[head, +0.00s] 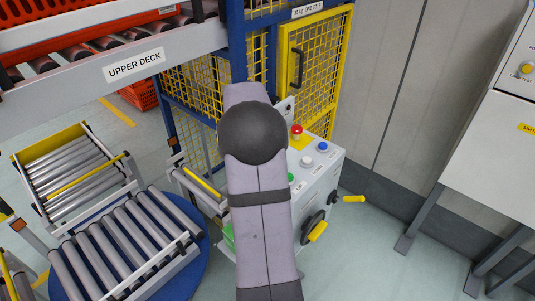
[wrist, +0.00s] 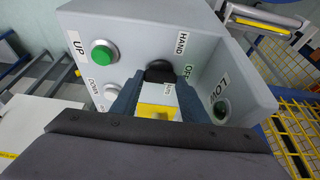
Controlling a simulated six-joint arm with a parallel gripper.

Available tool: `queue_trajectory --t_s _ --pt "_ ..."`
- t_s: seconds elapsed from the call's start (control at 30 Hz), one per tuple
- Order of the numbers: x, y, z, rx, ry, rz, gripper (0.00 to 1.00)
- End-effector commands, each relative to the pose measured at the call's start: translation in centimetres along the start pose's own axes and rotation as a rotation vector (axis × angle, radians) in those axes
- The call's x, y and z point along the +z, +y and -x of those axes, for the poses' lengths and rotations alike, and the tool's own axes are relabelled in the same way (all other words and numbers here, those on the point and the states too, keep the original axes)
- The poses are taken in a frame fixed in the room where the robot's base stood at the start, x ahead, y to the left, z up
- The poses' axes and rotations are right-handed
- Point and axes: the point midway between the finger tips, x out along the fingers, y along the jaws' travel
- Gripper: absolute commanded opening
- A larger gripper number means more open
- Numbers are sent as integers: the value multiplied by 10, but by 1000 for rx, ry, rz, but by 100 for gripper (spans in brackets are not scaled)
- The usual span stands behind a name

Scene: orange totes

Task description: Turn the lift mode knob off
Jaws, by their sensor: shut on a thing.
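The lift mode knob (wrist: 160,71) is black and sits on the grey control box (wrist: 120,28) in the wrist view. HAND and OFF labels are printed beside it, and another label is partly covered. My gripper (wrist: 160,82) has its two dark blue fingers on either side of the knob and is shut on it. Part of the knob is hidden, so I cannot tell exactly where it points. A yellow patch shows between the fingers. In the head view my arm hides the knob and the gripper; the box (head: 325,185) shows to the right of the arm.
A green UP button (wrist: 104,53) and a white DOWN button (wrist: 114,92) lie left of the fingers. The head view shows a red button (head: 296,130), a blue button (head: 323,146) and a yellow mesh gate (head: 310,75).

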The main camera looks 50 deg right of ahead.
Motion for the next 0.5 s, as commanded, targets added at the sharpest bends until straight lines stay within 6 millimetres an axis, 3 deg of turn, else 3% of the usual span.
queue_trajectory --t_s 0.23,0.27,0.3,0.5 --pt "0 -1 1 -2 0 0 18" --pt "0 -1 1 -2 0 0 48" --pt "0 -1 1 -2 0 0 57" --pt "0 0 0 -2 0 1 59"
